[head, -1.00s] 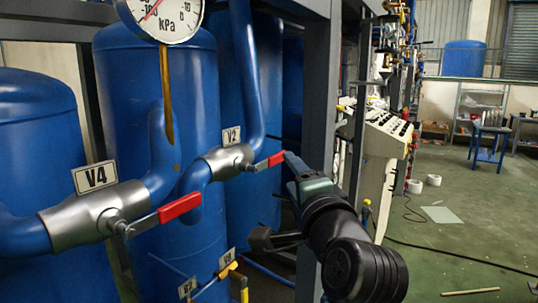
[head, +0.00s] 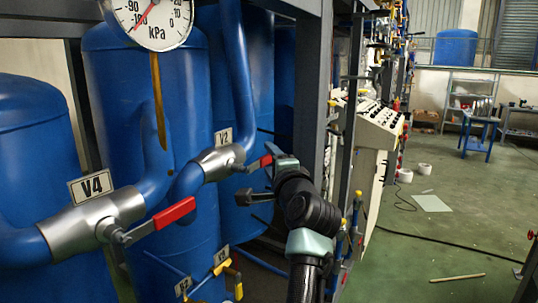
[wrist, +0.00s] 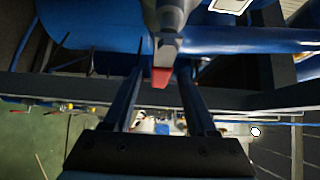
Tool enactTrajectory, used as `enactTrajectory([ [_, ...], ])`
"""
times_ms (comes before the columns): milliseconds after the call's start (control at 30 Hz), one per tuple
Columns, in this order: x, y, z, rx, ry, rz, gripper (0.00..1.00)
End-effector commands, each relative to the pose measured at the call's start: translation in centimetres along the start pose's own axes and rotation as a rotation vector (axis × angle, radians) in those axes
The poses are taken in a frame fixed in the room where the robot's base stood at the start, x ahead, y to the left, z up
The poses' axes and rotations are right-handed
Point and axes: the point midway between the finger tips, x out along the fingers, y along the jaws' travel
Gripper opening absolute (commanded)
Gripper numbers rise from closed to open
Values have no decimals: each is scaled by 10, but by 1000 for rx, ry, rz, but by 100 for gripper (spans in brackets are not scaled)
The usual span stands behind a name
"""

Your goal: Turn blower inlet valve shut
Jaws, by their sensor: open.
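The valve labelled V2 (head: 217,161) is a grey body on a blue pipe, with a red-tipped lever (head: 261,162) pointing right and slightly up. My gripper (head: 270,156) is at the end of this lever. In the wrist view, the red lever tip (wrist: 161,77) lies between the two open fingers of my gripper (wrist: 160,68), with space visible on both sides. Contact cannot be told. The valve labelled V4 (head: 92,222), with a longer-looking red lever (head: 174,213), is nearer at the left. No label names the blower inlet.
Blue tanks (head: 150,90) stand behind the pipes. A pressure gauge (head: 150,18) hangs at the top left. A grey frame post (head: 311,95) and a control panel (head: 378,128) stand right of my gripper. The green floor (head: 460,215) at the right is mostly open.

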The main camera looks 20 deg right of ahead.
Motion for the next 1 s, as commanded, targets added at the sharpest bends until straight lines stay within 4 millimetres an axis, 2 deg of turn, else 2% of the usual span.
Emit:
enactTrajectory([
  [233, 15, 0, -1, 0, 1, 0, 57],
  [600, 18, 0, -1, -1, 2, -1, 57],
  [900, 18, 0, -1, -1, 1, 0, 4],
  [933, 18, 0, -1, -1, 1, 0, 0],
  [1000, 18, 0, 0, -1, 1, 0, 0],
])
